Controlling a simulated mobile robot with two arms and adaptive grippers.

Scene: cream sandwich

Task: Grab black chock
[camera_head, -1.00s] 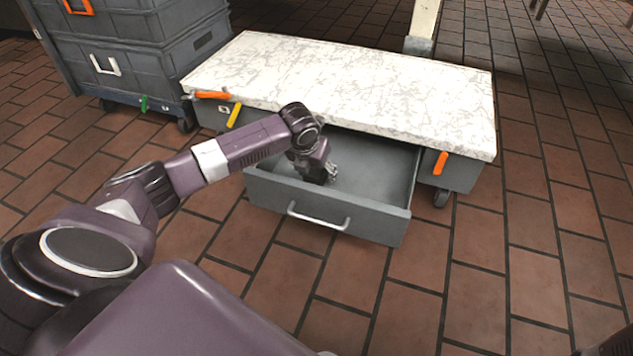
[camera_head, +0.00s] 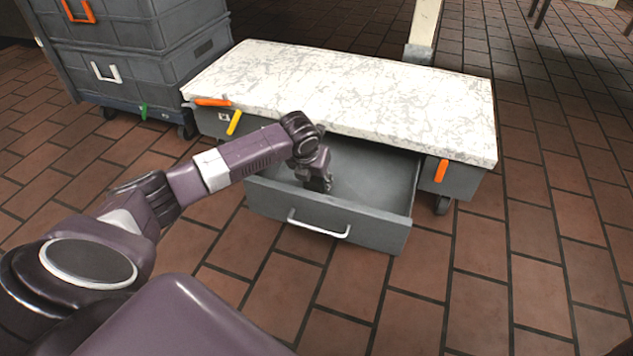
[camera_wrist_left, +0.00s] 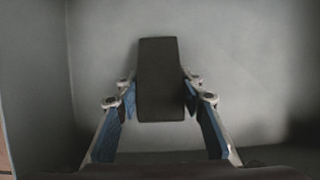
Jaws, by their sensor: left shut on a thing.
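The black chock (camera_wrist_left: 160,75) is a dark block in the left wrist view, inside the open grey drawer (camera_head: 376,225). My left gripper (camera_head: 318,183) reaches down into the drawer, and in the left wrist view its two fingers (camera_wrist_left: 160,100) stand on either side of the chock's lower part. The gripper is shut on the chock. In the head view the chock is hard to tell apart from the dark gripper. Whether it touches the drawer floor cannot be told. My right gripper is not in view.
The drawer belongs to a low wheeled cabinet with a white scratched top (camera_head: 350,90) overhanging the drawer's back. The drawer has a metal handle (camera_head: 318,228) in front. Stacked grey crates (camera_head: 140,75) stand at the left. The tiled floor (camera_head: 520,270) at right is clear.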

